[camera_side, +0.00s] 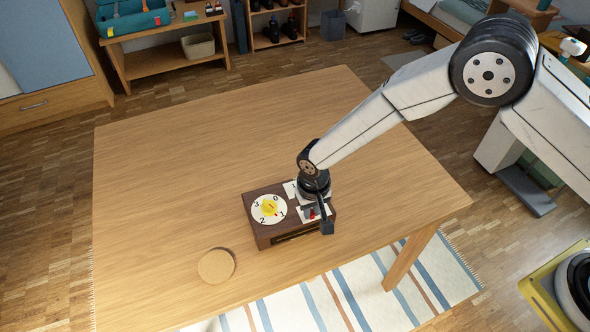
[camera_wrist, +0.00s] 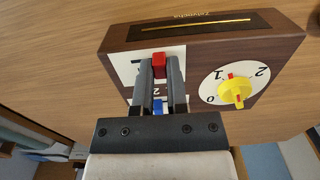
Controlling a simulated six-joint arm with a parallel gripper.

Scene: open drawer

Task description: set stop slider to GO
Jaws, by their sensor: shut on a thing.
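The brown wooden box (camera_side: 268,229) stands on the table, and it also fills the upper part of the wrist view (camera_wrist: 190,42). A red slider knob (camera_wrist: 159,62) shows between my fingertips over a white label plate (camera_wrist: 122,69). My gripper (camera_side: 318,216) is over the right part of the box. In the wrist view my gripper (camera_wrist: 159,72) is shut on the red slider knob. A small blue part (camera_wrist: 158,106) shows between the fingers, nearer the palm. Most of the plate's lettering is hidden by the fingers, so I cannot read the slider's position.
A yellow dial knob (camera_side: 269,208) on a white numbered disc sits on the box beside the slider. The rest of the wooden table (camera_side: 190,150) is clear.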

